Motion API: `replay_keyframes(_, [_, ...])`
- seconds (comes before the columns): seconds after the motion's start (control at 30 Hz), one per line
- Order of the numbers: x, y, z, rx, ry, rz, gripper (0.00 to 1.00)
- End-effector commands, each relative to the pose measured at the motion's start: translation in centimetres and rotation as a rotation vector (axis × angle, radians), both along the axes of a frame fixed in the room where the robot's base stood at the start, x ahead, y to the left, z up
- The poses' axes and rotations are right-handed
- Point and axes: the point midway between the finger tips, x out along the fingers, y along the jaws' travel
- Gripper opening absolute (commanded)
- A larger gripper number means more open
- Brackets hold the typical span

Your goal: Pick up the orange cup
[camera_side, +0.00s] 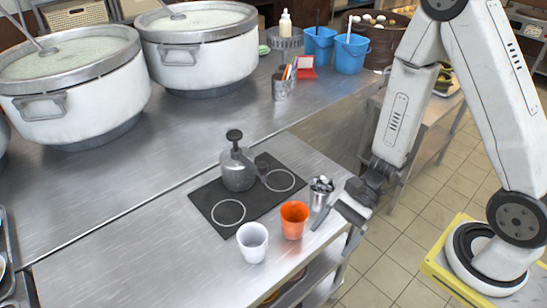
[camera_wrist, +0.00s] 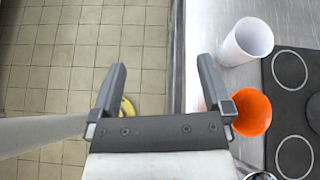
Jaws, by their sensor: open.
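The orange cup (camera_side: 294,220) stands upright on the metal counter near its front edge, beside the black hob plate. In the wrist view the orange cup (camera_wrist: 252,112) is right of my jaws, partly covered by one finger. My gripper (camera_side: 330,212) is open with nothing between its fingers, to the right of the cup in the side view. In the wrist view my gripper (camera_wrist: 166,85) has its fingers spread over the counter edge and the floor. I cannot tell whether a finger touches the cup.
A white cup (camera_side: 252,243) stands just left of the orange cup. A metal holder with utensils (camera_side: 321,192) is close behind it. A grey kettle-like pot (camera_side: 237,170) sits on the black hob plate (camera_side: 213,209). Large stockpots (camera_side: 200,65) stand at the back left.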

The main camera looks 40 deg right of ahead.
Motion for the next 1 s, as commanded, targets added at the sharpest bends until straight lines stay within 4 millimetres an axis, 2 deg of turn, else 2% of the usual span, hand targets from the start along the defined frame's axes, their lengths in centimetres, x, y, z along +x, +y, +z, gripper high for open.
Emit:
replay_keyframes(0.27, [3.5, -0.2, -1.5, 0.165, 0.088, -0.377, 1.0])
replay_keyframes(0.6, [7.3, -3.8, -4.7, 0.265, 0.103, -0.832, 1.0])
replay_keyframes(0.73, [7.9, -5.5, -6.2, 0.267, 0.086, -0.978, 1.0])
replay_keyframes(1.0, [6.8, -6.7, -9.8, 0.179, 0.007, -1.065, 1.0])
